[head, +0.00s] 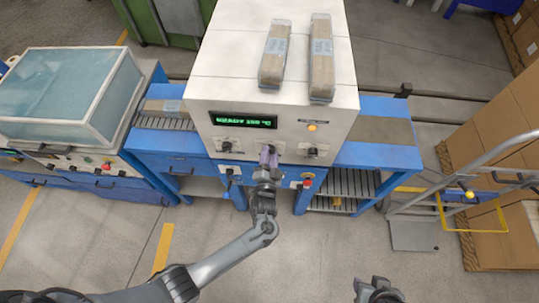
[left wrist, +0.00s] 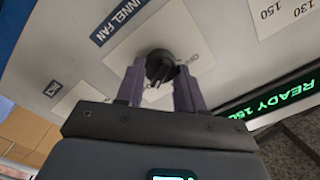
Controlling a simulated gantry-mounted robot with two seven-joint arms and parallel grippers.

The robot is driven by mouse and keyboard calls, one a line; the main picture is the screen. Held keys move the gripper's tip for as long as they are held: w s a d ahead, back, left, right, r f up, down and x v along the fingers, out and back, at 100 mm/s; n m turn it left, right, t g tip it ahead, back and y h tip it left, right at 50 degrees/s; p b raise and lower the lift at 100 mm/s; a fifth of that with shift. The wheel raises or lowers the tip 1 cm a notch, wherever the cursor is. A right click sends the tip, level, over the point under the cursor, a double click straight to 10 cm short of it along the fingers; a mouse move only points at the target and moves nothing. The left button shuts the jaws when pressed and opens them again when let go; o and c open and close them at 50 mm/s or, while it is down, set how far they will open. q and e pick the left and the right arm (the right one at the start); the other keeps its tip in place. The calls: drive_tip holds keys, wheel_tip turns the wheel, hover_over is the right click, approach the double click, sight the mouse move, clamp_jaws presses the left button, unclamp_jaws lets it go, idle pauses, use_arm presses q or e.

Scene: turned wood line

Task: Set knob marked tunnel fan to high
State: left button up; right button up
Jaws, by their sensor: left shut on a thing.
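The tunnel fan knob (left wrist: 159,66) is a black knob on a white scale plate. The blue "TUNNEL FAN" label (left wrist: 119,21) is beside it in the left wrist view. The purple fingers of my left gripper (left wrist: 160,88) are shut on the knob, one on each side. In the head view my left gripper (head: 268,156) is at the middle of the white machine's front panel (head: 205,125) and hides most of the knob. The knob's pointer setting cannot be read. My right gripper (head: 378,291) is at the bottom edge, away from the machine; its fingers are unclear.
Other black knobs stand left (head: 227,147) and right (head: 312,152) of my left gripper. A green-lit display (head: 243,120) is above. A red button (head: 307,184) is below right. Two wrapped wood bundles (head: 275,52) lie on top. A hand cart (head: 455,195) stands at right.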

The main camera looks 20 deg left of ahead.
use_arm(q)
drive_tip(key=o, duration=1)
drive_tip(key=shift+o, duration=0.2)
drive_tip(key=v, duration=1.1)
